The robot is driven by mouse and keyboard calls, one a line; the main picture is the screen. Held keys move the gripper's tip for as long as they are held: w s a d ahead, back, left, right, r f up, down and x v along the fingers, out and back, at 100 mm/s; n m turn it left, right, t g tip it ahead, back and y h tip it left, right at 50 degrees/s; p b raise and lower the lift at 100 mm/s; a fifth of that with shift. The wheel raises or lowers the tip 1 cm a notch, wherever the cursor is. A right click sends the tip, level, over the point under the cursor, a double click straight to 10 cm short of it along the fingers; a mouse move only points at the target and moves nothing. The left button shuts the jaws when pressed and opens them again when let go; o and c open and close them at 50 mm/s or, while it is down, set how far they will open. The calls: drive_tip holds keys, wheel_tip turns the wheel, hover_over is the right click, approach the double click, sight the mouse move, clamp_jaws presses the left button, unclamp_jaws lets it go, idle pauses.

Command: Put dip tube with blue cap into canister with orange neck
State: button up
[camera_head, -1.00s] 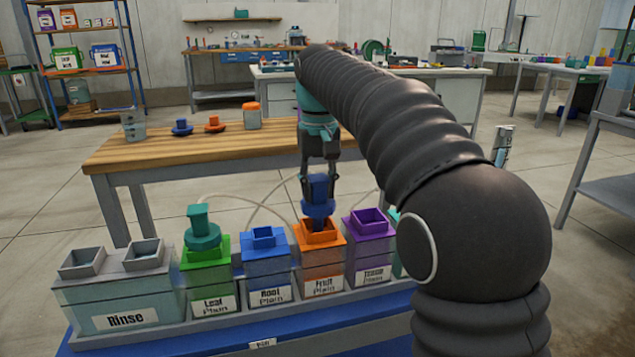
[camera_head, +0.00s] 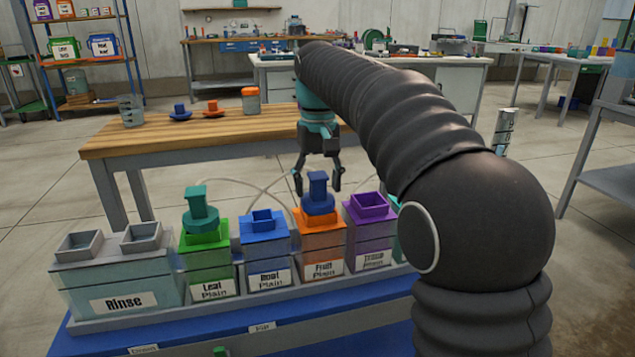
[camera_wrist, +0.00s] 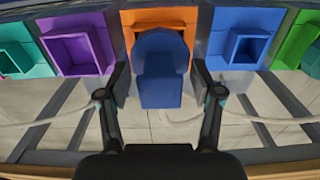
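The dip tube's blue cap (camera_head: 318,195) sits on the orange neck of the canister (camera_head: 320,240) labelled "Fruit Plain". The cap looks upright and seated; the tube below it is hidden inside the canister. My gripper (camera_head: 318,188) is open, with its fingers apart on either side of the blue handle and not touching it. In the wrist view the blue cap (camera_wrist: 160,65) stands between the two spread fingers (camera_wrist: 160,92), with a gap on both sides, and the orange canister (camera_wrist: 140,17) shows behind it.
The blue-necked canister (camera_head: 264,246) is left of the orange one, and the purple-necked one (camera_head: 370,235) is right. A green-necked canister (camera_head: 206,258) holds a teal-capped tube (camera_head: 200,210). A rinse box (camera_head: 115,280) stands at far left. The wooden table (camera_head: 190,143) is behind.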

wheel_tip(320, 180, up, 6)
drive_tip(key=shift+r, duration=0.75)
drive_tip(key=shift+s+d, duration=0.1)
idle(0.6)
